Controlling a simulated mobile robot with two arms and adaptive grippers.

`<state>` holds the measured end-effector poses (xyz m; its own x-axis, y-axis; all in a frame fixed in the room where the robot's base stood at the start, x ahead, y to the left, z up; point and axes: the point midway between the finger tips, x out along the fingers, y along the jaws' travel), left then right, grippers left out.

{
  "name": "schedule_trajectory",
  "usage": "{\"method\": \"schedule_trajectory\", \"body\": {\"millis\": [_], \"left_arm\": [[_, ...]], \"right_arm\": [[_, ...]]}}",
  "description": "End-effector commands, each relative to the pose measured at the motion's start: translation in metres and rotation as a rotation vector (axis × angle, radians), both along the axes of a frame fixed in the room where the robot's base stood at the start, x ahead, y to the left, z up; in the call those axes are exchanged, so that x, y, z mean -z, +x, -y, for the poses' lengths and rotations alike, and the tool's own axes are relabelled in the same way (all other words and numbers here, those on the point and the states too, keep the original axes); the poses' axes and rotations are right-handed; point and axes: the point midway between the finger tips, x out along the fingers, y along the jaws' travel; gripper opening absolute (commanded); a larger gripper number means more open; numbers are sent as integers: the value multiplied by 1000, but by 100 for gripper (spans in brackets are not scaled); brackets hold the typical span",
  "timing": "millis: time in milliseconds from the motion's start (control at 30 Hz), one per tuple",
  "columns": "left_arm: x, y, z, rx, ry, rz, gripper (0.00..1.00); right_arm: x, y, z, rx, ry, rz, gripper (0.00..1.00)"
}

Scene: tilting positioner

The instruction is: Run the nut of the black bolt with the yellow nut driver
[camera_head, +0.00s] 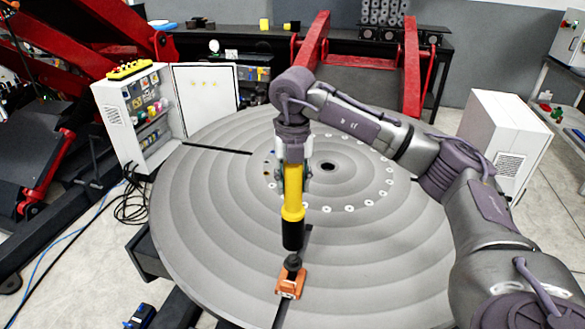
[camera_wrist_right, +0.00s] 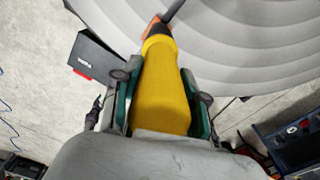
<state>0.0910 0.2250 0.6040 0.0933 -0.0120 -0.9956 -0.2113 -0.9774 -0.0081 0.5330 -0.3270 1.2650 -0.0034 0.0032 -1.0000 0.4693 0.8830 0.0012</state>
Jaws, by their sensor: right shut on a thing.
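The yellow nut driver (camera_head: 292,195) has a black lower end (camera_head: 293,235) and hangs roughly upright, black end down. My right gripper (camera_head: 293,172) is shut on its yellow handle. In the right wrist view the gripper's two fingers (camera_wrist_right: 163,105) lie on either side of the yellow handle (camera_wrist_right: 162,78). The black bolt (camera_head: 292,264) stands in an orange block (camera_head: 290,284) on the round table, just below the driver's end. A small gap seems to show between them; the nut itself is too small to make out. My left gripper is not in view.
The large grey round table (camera_head: 400,270) has slots and a ring of holes; its surface around the block is clear. A white cabinet (camera_head: 140,115) stands behind left, another white box (camera_head: 500,135) at right. Red arms (camera_head: 412,75) rise behind the table.

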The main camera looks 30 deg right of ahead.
Motion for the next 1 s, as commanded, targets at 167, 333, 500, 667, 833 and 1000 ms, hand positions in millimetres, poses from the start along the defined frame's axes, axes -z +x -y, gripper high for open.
{"method": "schedule_trajectory", "body": {"millis": [167,333,500,667,833,1000], "left_arm": [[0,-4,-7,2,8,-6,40],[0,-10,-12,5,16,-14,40],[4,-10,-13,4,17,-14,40],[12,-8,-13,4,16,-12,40],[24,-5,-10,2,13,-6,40],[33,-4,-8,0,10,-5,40]], "right_arm": [[-2,1,0,13,2,3,1],[-2,1,0,11,2,3,1],[2,2,1,11,3,1,1],[13,2,1,10,3,1,1],[29,2,1,9,2,2,1],[42,1,1,9,1,2,1]]}}
